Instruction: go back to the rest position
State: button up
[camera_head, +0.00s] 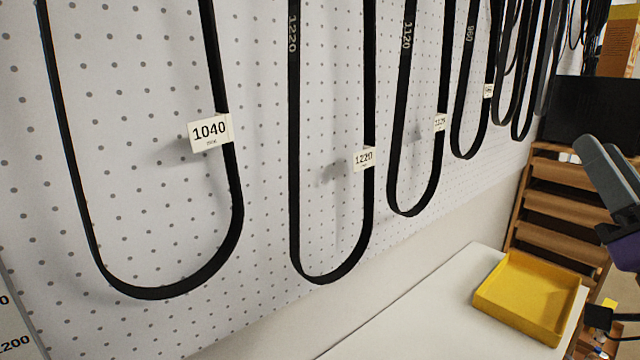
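My gripper (603,165) shows at the right edge, with grey finger-like parts pointing up and left and a dark purple body below. The rest of it is cut off by the frame. I cannot tell whether the fingers are open or shut, and I see nothing held in the visible part. It appears apart from the belts and above the level of the yellow tray (483,301), which lies on a white tabletop (410,322).
Several black belts hang on a white pegboard, with tags such as 1040 (210,132) and 1220 (364,158). A brown slatted rack (560,207) and a dark screen (590,112) stand at the back right. The white tabletop left of the tray is clear.

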jog(key=s+a+f+m+g+h, duration=0.15)
jog(key=s+f, duration=0.25)
jog(key=f, duration=0.7)
jog(key=s+a+f+m+g+h, duration=0.1)
jog(key=s+a+f+g+h, duration=0.2)
jog(key=f, duration=0.8)
jog(key=s+a+f+n+g+y, duration=0.2)
jog(key=s+a+f, duration=0.1)
jog(key=s+f, duration=0.3)
jog(key=s+a+f+n+g+y, duration=0.1)
jog(key=s+a+f+n+y, duration=0.1)
jog(key=s+a+f, duration=0.2)
jog(key=s+a+f+n+g+y, duration=0.2)
jog(key=s+f, duration=0.7)
jog(key=s, duration=0.6)
jog(key=shift+s+a+f+n+g, duration=0.35)
jog(key=shift+s+a, duration=0.05)
jog(key=shift+a, duration=0.45)
